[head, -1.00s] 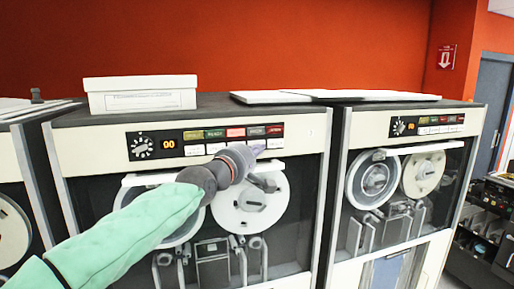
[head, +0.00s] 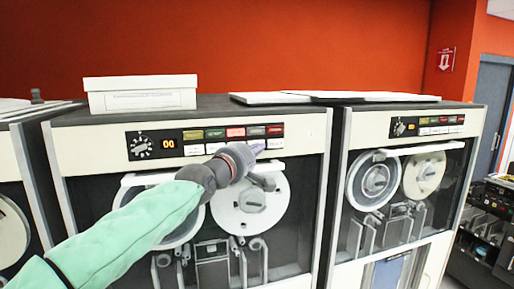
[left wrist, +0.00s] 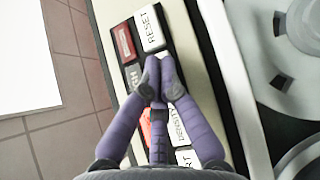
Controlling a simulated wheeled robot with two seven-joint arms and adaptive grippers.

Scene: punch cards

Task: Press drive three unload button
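A tape drive (head: 85,150) stands in front of me, with a control panel along its top. Its panel has a dial, an orange display (head: 168,143), a row of coloured lamps (head: 235,132) and white buttons below (head: 194,150). My left gripper (head: 256,149) has its purple fingers together at the fourth white button from the left. In the left wrist view the closed fingertips (left wrist: 160,72) lie over a button between the RESET button (left wrist: 149,28) and the DENSITY button (left wrist: 178,125). The fingers hide that button's label; contact is unclear. No drive number is readable. My right gripper is not in view.
A second tape drive (head: 345,128) stands to the right with a similar panel. A white box (head: 140,95) and flat white sheets (head: 330,96) lie on top of the drives. Tape reels (head: 250,207) sit just below my gripper.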

